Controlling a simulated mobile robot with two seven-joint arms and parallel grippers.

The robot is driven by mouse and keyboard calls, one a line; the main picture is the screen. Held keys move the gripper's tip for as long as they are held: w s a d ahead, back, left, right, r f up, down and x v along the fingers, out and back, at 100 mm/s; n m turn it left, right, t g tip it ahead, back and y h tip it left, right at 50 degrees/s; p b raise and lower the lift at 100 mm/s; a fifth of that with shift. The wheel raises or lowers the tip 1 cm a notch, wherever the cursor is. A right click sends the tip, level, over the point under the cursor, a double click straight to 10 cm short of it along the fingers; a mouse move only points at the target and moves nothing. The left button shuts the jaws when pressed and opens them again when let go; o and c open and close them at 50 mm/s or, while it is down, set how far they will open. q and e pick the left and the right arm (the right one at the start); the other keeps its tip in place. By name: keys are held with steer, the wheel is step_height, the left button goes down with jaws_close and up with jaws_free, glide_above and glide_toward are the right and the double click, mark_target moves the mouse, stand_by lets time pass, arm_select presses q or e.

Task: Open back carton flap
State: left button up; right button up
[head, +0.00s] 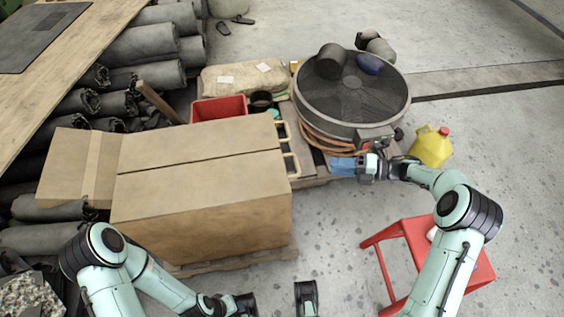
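The brown carton (215,195) stands left of centre on a low wooden pallet. Its top is covered by two long panels that meet at a seam. An end flap (80,168) with a strip of tape sticks out to the left. My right gripper (347,167) is right of the carton, apart from it, in front of the round drum fan. A blue piece shows at its tip; I cannot tell if it is held. My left gripper (243,304) is low at the bottom edge, in front of the carton, and its fingers are not clear.
A large round fan (350,95) and a red bin (218,108) stand behind the carton. A yellow jug (431,147) and a red stool (405,235) are on the right. Dark sheet rolls (145,42) are stacked at left beside a wooden table (85,50).

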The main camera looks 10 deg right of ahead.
mark_target(297, 163)
steer(key=x, duration=1.3)
steer(key=shift+s, duration=0.1)
jaws_close()
